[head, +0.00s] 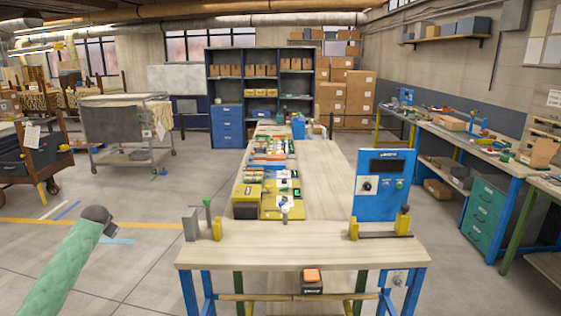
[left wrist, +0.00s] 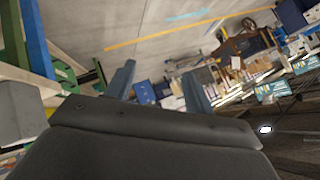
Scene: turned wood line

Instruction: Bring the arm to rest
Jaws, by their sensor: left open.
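My left arm, in a green sleeve (head: 65,265), comes in from the lower left of the head view. It ends there in a dark joint above the floor, left of the workbench and apart from it. My left gripper (left wrist: 159,86) shows in the left wrist view as two blue-grey fingers spread apart, with nothing seen between them but distant background. It is open and empty. The dark wrist housing fills the lower part of that view. My right gripper is in neither view.
A wooden workbench (head: 300,248) with blue legs stands ahead, with yellow-and-metal fixtures and a blue control panel (head: 383,184). An orange button box (head: 312,281) is at its front. Open floor (head: 130,265) lies left, with a grey cart (head: 125,135) farther back.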

